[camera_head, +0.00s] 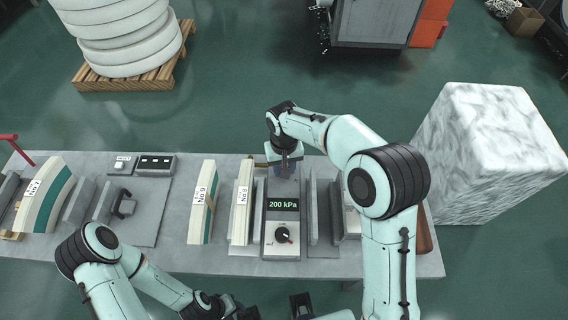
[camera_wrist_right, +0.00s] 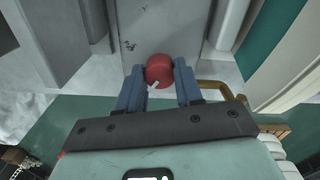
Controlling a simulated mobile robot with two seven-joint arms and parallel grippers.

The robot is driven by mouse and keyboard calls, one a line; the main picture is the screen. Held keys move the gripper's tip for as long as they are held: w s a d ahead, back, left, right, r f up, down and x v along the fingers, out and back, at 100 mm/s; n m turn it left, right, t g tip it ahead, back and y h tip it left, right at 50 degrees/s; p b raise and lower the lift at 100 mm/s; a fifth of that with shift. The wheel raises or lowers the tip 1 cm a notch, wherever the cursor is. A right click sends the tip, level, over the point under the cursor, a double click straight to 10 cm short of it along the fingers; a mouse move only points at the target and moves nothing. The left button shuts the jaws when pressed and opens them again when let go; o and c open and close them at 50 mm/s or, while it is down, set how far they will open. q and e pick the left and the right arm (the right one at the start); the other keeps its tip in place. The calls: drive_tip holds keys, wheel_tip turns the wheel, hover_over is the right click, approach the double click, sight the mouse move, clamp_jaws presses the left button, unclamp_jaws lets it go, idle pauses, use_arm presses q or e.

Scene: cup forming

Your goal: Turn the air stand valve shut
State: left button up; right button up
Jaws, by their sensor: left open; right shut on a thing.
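The air stand (camera_head: 281,216) stands mid-bench with its display reading 200 kPa. In the head view my right gripper (camera_head: 284,168) is behind the stand, and the knob is hidden there. My left gripper (camera_head: 298,307) is open at the bottom edge, partly cut off, in front of the bench and apart from the stand.
A control box (camera_head: 155,165) sits at the back left. A marbled white block (camera_head: 480,150) stands right of the bench.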

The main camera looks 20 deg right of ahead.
use_arm(q)
drive_tip(key=shift+w+r+p, duration=0.3)
drive_tip(key=shift+r+p, duration=0.1)
drive_tip(key=shift+r, duration=0.1)
drive_tip(key=shift+w+r+p, duration=0.25)
drive_tip(key=shift+r+p, duration=0.1)
drive_tip(key=shift+r, duration=0.15)
use_arm(e)
drive_tip(key=n, duration=0.6)
drive_tip(key=shift+r, duration=0.1)
drive_tip(key=o, duration=1)
drive_tip(key=shift+o, duration=0.2)
use_arm(q)
drive_tip(key=shift+w+r+p, duration=0.3)
drive_tip(key=shift+r+p, duration=0.05)
drive_tip(key=shift+r, duration=0.15)
drive_tip(key=shift+w+r+p, duration=0.25)
drive_tip(key=shift+r+p, duration=0.1)
drive_tip(key=shift+r, duration=0.1)
use_arm(e)
wheel_tip(320, 180, up, 13)
drive_tip(key=shift+r, duration=0.15)
